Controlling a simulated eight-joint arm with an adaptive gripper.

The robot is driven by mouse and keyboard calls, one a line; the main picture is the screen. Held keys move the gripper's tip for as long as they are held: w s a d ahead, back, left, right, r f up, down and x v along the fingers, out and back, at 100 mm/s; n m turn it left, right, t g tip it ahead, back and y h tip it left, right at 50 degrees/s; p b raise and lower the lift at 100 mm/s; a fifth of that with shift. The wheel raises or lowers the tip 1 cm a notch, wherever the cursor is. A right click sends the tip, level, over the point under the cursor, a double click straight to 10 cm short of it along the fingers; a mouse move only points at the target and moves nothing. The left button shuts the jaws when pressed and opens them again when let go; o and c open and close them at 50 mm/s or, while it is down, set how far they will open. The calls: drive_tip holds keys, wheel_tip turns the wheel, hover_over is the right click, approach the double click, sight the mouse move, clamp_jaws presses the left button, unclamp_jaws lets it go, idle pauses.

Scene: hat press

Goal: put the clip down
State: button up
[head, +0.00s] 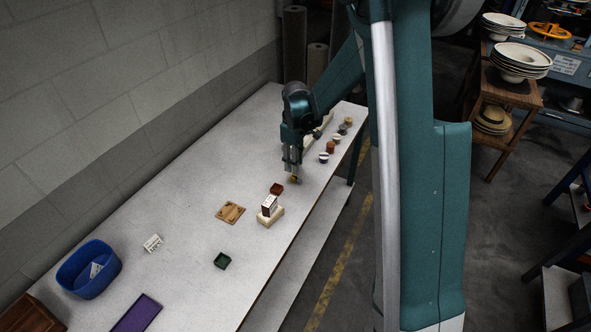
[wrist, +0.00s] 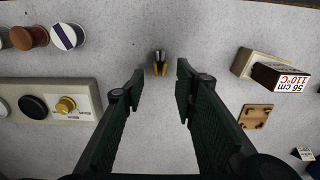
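The clip, a small yellow and dark piece, shows in the wrist view (wrist: 160,63) just beyond my fingertips, apparently on the pale table. In the head view the clip (head: 295,179) is a small yellowish spot right below my gripper (head: 291,171). In the wrist view my gripper (wrist: 160,81) is open, its two dark fingers apart with a clear gap and nothing between them. The clip lines up with the middle of that gap. I cannot tell exactly how high the fingertips are above the table.
A labelled box (wrist: 281,77) on a pale block and a wooden board (wrist: 255,116) lie to the right.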

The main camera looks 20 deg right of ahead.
drive_tip(key=shift+r, duration=2.85)
drive_tip(key=s+a+r+m+t, duration=0.2)
drive_tip(key=s+r+m+t, duration=0.15)
drive_tip(key=s+r, duration=1.25)
drive_tip(key=s+r+m+t, duration=0.1)
drive_tip(key=s+m+t, duration=0.1)
drive_tip(key=s, duration=0.7)
drive_tip(key=s+a+r+m+t, duration=0.1)
drive_tip(key=s+m, duration=0.2)
drive_tip(key=s, duration=0.7)
drive_tip(key=shift+s+a+r+t, duration=0.15)
drive_tip(key=shift+s+r+t, duration=0.15)
drive_tip(key=shift+r+t, duration=0.1)
